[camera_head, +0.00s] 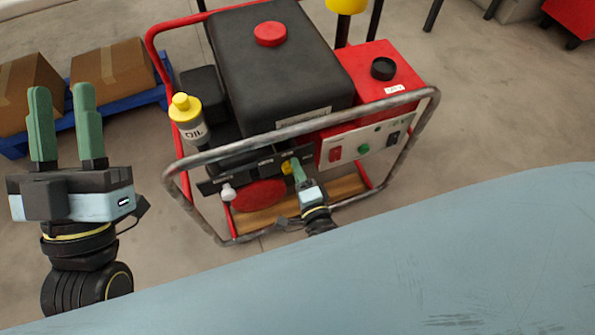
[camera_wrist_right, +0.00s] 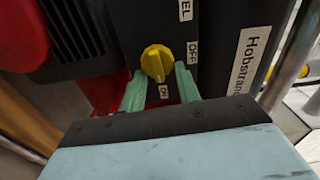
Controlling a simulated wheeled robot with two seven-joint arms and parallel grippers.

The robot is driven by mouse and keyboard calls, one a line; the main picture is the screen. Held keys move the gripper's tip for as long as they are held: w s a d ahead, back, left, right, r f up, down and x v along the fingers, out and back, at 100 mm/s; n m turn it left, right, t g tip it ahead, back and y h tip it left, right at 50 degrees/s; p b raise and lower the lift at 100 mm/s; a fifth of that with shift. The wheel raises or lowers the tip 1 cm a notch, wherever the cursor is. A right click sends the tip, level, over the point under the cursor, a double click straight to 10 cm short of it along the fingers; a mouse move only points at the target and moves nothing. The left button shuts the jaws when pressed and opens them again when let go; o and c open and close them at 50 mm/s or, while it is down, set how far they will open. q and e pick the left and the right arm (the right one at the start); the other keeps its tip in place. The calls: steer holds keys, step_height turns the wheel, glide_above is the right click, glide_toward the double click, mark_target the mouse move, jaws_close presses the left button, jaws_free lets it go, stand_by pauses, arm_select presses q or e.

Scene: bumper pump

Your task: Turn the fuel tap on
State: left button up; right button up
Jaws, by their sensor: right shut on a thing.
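The fuel tap is a yellow ribbed knob (camera_wrist_right: 156,62) on the black panel of a red-framed machine, and it also shows in the head view (camera_head: 287,167). An OFF label (camera_wrist_right: 192,55) is to its right and an ON label (camera_wrist_right: 164,92) is just below it. A raised ridge on the knob runs roughly up and down in the right wrist view. My right gripper (camera_wrist_right: 160,84) has its green fingers on either side of the knob, shut on it; it also shows in the head view (camera_head: 298,170). My left gripper (camera_head: 64,122) is raised, open and empty at the left.
A grey tube rail (camera_head: 300,124) of the machine's frame passes above the panel and my right gripper. A yellow-capped oil bottle (camera_head: 188,120) and a white knob (camera_head: 228,192) are left of the tap. Cardboard boxes (camera_head: 113,76) stand at the far left.

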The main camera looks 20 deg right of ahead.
arm_select(q)
steer(key=shift+s+r, duration=0.15)
steer(key=shift+s, duration=0.05)
arm_select(e)
steer(key=shift+m, duration=0.5)
steer(key=o, duration=1)
steer(key=shift+c, duration=0.2)
arm_select(q)
steer(key=w+f+g+y+p, duration=0.2)
steer(key=w+f+g+p, duration=0.1)
steer(key=f+g, duration=0.3)
steer(key=shift+f, duration=0.6)
arm_select(e)
steer(key=s, duration=1.3)
steer(key=shift+s+d, duration=0.2)
arm_select(q)
steer(key=shift+w, duration=0.1)
